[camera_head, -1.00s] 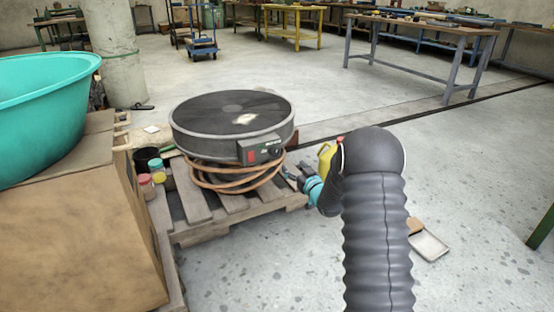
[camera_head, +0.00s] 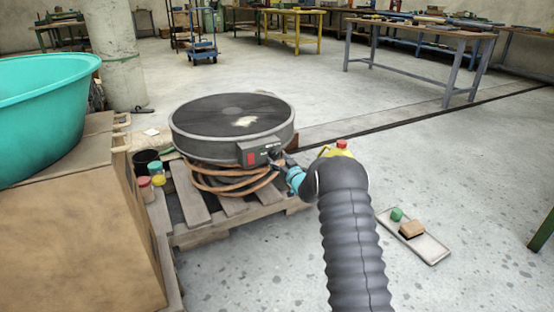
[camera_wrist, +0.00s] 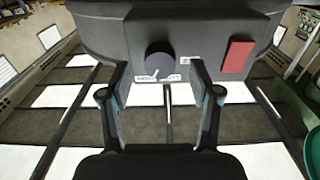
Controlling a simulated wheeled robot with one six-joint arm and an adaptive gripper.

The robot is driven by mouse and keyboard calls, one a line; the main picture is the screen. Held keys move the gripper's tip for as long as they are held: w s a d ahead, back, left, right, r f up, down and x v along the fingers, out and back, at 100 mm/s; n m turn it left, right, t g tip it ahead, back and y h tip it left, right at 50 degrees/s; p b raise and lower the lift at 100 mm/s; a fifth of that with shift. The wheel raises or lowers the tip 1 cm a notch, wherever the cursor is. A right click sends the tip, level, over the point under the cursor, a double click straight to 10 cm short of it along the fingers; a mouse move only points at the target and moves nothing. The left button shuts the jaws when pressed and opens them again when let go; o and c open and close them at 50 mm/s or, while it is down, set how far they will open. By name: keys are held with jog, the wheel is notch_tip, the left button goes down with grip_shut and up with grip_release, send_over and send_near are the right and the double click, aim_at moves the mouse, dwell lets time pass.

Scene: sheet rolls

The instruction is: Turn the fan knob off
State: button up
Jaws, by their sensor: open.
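The fan (camera_head: 205,120) is a round dark grey unit lying flat on a wooden pallet, with an orange cable coiled under it. Its control box (camera_head: 246,156) carries a red switch. In the wrist view the black knob (camera_wrist: 159,59), with a light pointer mark, sits on the box's face, left of the red switch (camera_wrist: 237,57). My gripper (camera_wrist: 160,80) is open, its fingertips apart just below the knob's sides in that picture. Whether they touch the knob I cannot tell. In the head view my gripper (camera_head: 277,158) is at the box's right end and hides the knob.
A teal tub (camera_head: 45,110) stands on cardboard boxes (camera_head: 75,245) at the left. Small jars (camera_head: 144,186) sit on the pallet (camera_head: 232,222) beside the fan. A yellow container with a red cap (camera_head: 342,145) is behind my arm. A tray (camera_head: 431,249) lies on the floor, right.

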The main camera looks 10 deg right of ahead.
jog(key=shift+x, duration=1.05)
jog(key=shift+c, duration=0.2)
jog(key=shift+d, duration=0.1)
jog(key=c, duration=1.1)
